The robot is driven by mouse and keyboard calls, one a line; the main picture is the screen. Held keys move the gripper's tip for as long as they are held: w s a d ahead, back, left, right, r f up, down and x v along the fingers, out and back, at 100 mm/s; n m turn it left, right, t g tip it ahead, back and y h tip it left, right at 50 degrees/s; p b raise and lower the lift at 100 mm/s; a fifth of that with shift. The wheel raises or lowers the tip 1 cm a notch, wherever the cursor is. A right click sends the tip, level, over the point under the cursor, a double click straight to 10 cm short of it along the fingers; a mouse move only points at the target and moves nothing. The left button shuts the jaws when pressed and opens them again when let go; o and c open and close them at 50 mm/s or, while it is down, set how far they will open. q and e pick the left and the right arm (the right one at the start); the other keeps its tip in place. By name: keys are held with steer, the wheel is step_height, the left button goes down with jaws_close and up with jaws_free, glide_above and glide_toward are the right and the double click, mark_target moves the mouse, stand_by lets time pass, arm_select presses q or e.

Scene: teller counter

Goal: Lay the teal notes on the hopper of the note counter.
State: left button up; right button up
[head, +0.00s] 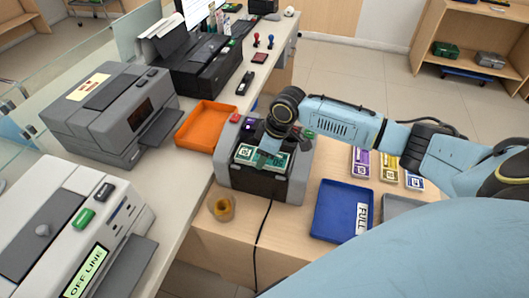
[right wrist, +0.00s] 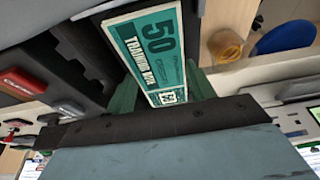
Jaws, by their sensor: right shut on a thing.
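The teal notes (head: 246,154) are in the head view at the front of the dark note counter (head: 262,185), over its hopper. My right gripper (head: 268,150) reaches down from above and is shut on them, hiding their middle. In the right wrist view the teal notes (right wrist: 155,50) show a large 50 and a "training" print, and stick out between the fingers. I cannot tell whether they touch the hopper floor. My left gripper is not in view.
An orange tray (head: 207,126) stands left of the counter. A tape roll (head: 222,207) and a black cable (head: 263,228) lie in front. A blue tray (head: 342,211) and purple and yellow notes (head: 361,162) lie to the right. Grey machines (head: 112,112) fill the left counter.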

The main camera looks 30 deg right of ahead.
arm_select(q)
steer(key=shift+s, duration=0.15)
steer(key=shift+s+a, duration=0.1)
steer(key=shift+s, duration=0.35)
arm_select(e)
steer(key=o, duration=1.1)
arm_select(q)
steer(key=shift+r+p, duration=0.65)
arm_select(e)
steer(key=v, duration=1.2)
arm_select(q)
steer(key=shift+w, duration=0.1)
